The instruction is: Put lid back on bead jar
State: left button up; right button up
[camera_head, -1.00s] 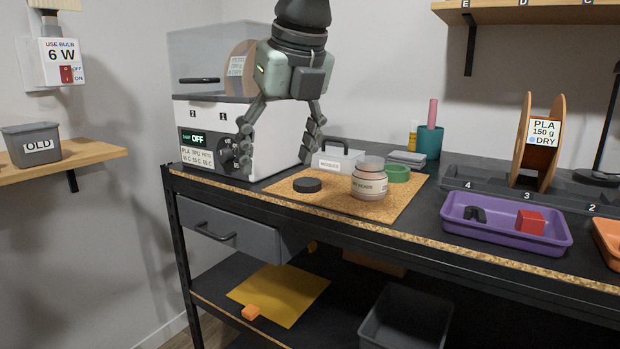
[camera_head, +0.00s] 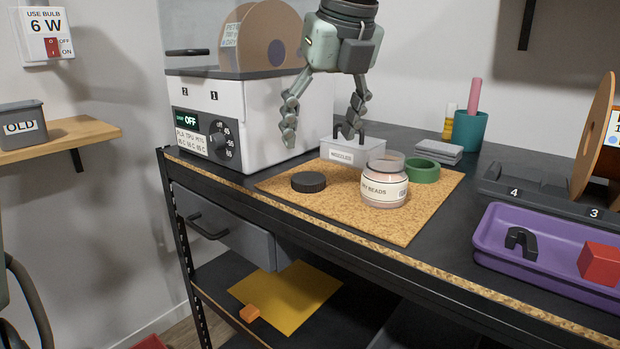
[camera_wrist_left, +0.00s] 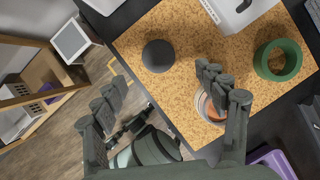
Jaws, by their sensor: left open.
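The black round lid (camera_head: 308,182) lies flat on the cork mat (camera_head: 345,216), left of the bead jar. The bead jar (camera_head: 384,184) stands upright on the mat with its top uncovered and a label on its front. My left gripper (camera_head: 319,142) is open and empty, above the back of the mat in the head view. In the left wrist view the fingers (camera_wrist_left: 165,100) are spread. The lid (camera_wrist_left: 158,56) shows there beyond the fingers, and the jar (camera_wrist_left: 208,108) is partly hidden behind the right finger.
A green tape ring (camera_head: 423,171) and a labelled grey box (camera_head: 352,151) stand close to the jar. The white dryer (camera_head: 240,120) stands at the left. A purple tray (camera_head: 545,262) is at the right. The mat's front part is clear.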

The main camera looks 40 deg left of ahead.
aim_at(309, 178)
pick_arm(q)
jog(key=x, duration=0.2)
jog(key=shift+f, duration=0.3)
jog(key=shift+w, duration=0.1)
jog(key=shift+a+f, duration=0.1)
jog(key=shift+f, duration=0.1)
jog(key=x, duration=0.2)
jog(key=p+x, duration=0.1)
jog(key=shift+s+a+f, duration=0.1)
jog(key=shift+s+f, duration=0.1)
jog(key=shift+f, duration=0.15)
jog(key=shift+w+a+f, duration=0.1)
jog(key=shift+a+f, duration=0.05)
jog(key=shift+f, duration=0.4)
pick_arm(e)
jog(key=shift+x, duration=1.25)
jog(key=shift+s+a, duration=0.1)
jog(key=shift+a, duration=0.1)
pick_arm(q)
jog(key=c, duration=0.8)
